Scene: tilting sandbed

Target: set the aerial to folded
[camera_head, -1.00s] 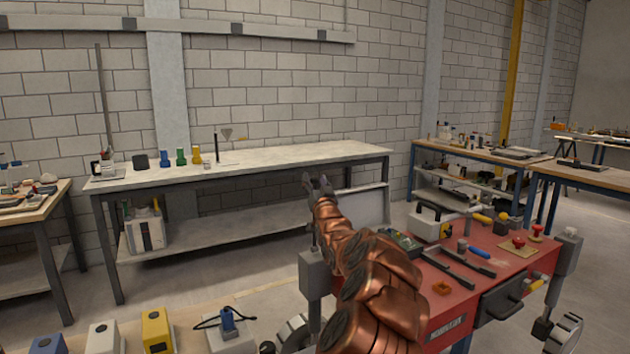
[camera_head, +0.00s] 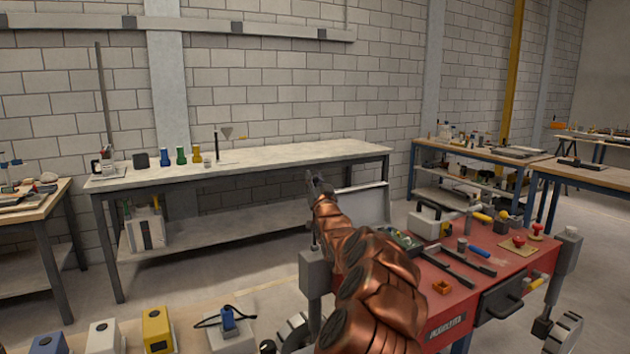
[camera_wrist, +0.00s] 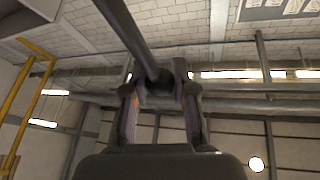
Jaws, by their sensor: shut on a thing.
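My gripper (camera_head: 314,178) is at the end of my copper-coloured arm, raised at the left end of the red workbench (camera_head: 440,330). In the wrist view my gripper (camera_wrist: 160,92) is shut on a dark thin rod, which I take to be the aerial (camera_wrist: 130,35). The rod slants from the top left down to a rounded dark end between the two fingers. In the head view the aerial cannot be made out, and my arm hides what is behind it.
A pale upright panel (camera_head: 365,206) stands just right of my gripper. The red bench carries a white-and-dark case (camera_head: 430,222), dark rails (camera_head: 470,264) and a red knob (camera_head: 519,241).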

